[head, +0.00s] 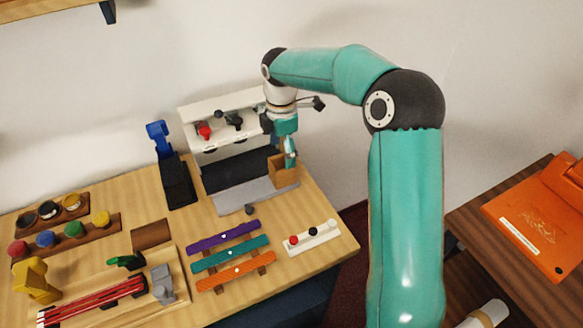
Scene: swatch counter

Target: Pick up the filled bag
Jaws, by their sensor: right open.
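My right gripper (290,158) hangs down from my teal arm at the back right of the wooden counter. Its fingers are small in the picture, and it is open. A small brown, box-like thing (284,176) stands right under and behind the fingertips, at the right end of a grey and white machine (262,195). It may be the filled bag, but I cannot tell for sure, nor whether the fingers touch it. No other thing that looks like a bag shows. My left gripper is not in view.
A blue and black stand (175,172) is left of the machine. Purple, teal and orange strips (232,262) and a white strip with knobs (312,238) lie in front. Colored jars (74,230) and a yellow tool (35,280) are at left. An orange case (535,225) lies on a separate table at right.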

